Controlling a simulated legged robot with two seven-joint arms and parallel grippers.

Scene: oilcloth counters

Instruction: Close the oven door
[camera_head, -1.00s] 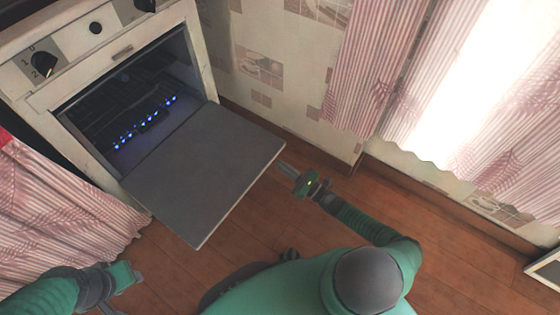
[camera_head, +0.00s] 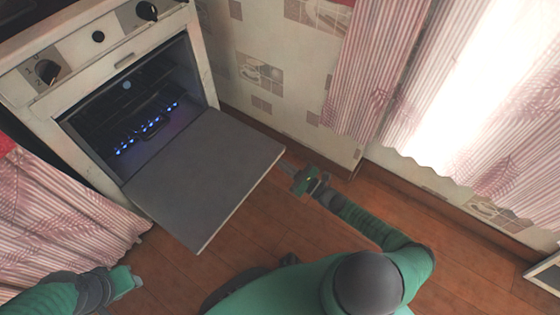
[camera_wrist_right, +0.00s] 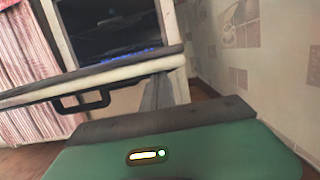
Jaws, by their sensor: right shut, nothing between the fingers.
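The oven (camera_head: 85,125) stands at the upper left in the head view. Its grey door (camera_head: 205,178) hangs open, folded down and out over the floor. In the right wrist view the door's edge (camera_wrist_right: 100,80) runs across the picture, with a dark handle (camera_wrist_right: 82,101) on its outer face. My right gripper (camera_head: 285,166) is shut and empty at the door's right corner. Its fingers (camera_wrist_right: 165,92) reach just below the door's edge in the wrist view; I cannot tell whether they touch it. My left gripper (camera_head: 133,281) is low at the left, apart from the door; its fingers are unclear.
Blue flames (camera_head: 148,127) glow inside the oven. A pink curtain (camera_head: 65,215) hangs left of the oven. A tiled wall (camera_head: 270,65) and window curtains (camera_head: 375,70) stand to the right. The wooden floor (camera_head: 240,235) is clear between my body and the door.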

